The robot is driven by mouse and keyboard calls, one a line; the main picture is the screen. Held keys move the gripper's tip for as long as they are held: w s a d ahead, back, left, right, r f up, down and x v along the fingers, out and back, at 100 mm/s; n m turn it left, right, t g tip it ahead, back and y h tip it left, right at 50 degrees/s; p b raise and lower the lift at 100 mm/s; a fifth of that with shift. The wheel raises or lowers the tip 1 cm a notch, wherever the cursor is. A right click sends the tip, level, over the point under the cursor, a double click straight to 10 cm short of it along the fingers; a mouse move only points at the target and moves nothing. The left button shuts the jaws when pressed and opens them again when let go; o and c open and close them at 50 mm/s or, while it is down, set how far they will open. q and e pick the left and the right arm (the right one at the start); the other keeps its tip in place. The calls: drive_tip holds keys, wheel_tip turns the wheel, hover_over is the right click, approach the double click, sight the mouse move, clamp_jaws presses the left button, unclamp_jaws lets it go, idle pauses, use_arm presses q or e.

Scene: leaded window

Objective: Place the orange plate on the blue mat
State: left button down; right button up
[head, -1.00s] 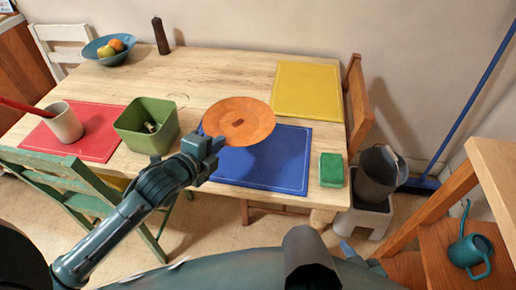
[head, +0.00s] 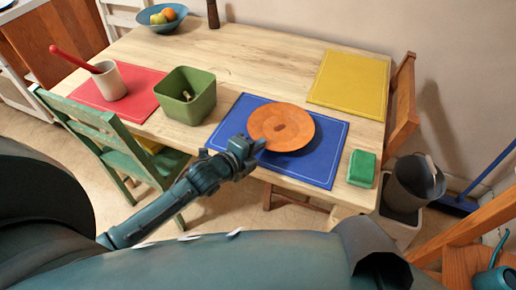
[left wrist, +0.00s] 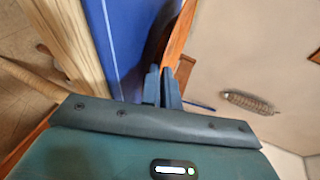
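I cannot tell whether the plate touches the mat. My right gripper is not in view.
A green box (head: 361,168) stands right of the blue mat. A green bin (head: 187,96) stands to its left, near a red mat (head: 140,104) with a cup (head: 109,80). A yellow mat (head: 350,84) lies empty behind. Chairs stand at the table's edges.

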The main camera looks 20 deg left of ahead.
use_arm(q)
drive_tip(key=shift+f, duration=0.45)
drive_tip(key=shift+f, duration=0.1)
drive_tip(key=c, duration=1.9)
unclamp_jaws()
drive_tip(key=shift+f, duration=0.1)
drive_tip(key=shift+c, duration=0.2)
drive_tip(key=shift+s+r, duration=0.1)
drive_tip(key=shift+r, duration=0.1)
drive_tip(key=v, duration=1.1)
drive_tip(key=s+d+f+n+g, duration=0.1)
drive_tip(key=s+d+n, duration=0.3)
drive_tip(key=n, duration=0.5)
drive_tip(key=s+d+f+n+g, duration=0.1)
drive_tip(key=s+d+f+n, duration=0.2)
drive_tip(key=n, duration=0.6)
drive_tip(key=shift+s+d+f+p, duration=0.35)
drive_tip(key=shift+s+f, duration=0.05)
drive_tip(key=shift+s, duration=0.15)
